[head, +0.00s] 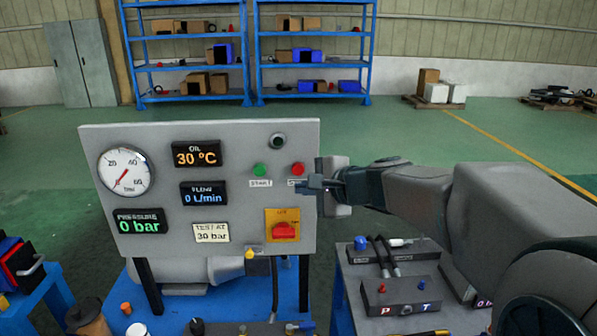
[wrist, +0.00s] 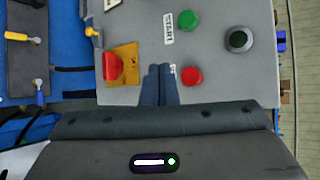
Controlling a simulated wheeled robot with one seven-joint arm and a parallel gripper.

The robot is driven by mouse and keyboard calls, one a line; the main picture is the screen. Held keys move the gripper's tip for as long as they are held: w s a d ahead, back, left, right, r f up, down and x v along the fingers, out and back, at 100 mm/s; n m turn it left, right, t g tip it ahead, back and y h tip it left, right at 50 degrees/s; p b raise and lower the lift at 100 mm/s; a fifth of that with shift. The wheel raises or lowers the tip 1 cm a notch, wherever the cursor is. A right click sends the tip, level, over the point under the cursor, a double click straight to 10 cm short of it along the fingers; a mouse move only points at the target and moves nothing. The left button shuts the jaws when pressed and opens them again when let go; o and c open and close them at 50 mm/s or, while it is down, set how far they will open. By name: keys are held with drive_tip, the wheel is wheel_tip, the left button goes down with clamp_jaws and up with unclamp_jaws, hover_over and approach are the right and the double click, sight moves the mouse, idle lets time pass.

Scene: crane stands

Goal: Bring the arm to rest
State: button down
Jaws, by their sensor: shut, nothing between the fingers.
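My gripper (head: 313,187) is at the right side of the grey control panel (head: 165,260), level with the red button (head: 298,169) and just below it. In the wrist view my gripper (wrist: 158,70) has its fingers together with nothing between them. The fingertips lie between the red button (wrist: 192,76) and the red rotary switch (wrist: 114,67) on its yellow plate. I cannot tell whether they touch the panel. My arm (head: 410,187) reaches in from the right and is stretched out toward the panel.
A green button (head: 260,170) sits left of the red one. The displays read 30 °C, 0 L/min and 0 bar. A bench with hoses and a dark box (head: 400,297) stands below my arm. Blue shelves (head: 313,97) stand far back; the green floor (head: 430,135) between is mostly clear.

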idle(0.3)
drive_tip(key=s+d+f+n+g+h, duration=0.3)
drive_tip(key=s+f+n, duration=0.4)
drive_tip(key=s, duration=0.5)
drive_tip(key=s+d+f+n+g+h, duration=0.4)
drive_tip(key=s+d+f+n+h, duration=0.1)
drive_tip(key=s, duration=0.8)
wheel_tip(320, 180, down, 2)
drive_tip(key=shift+d+f+n, duration=0.15)
drive_tip(key=shift+d+n, duration=0.75)
drive_tip(key=shift+d, duration=0.25)
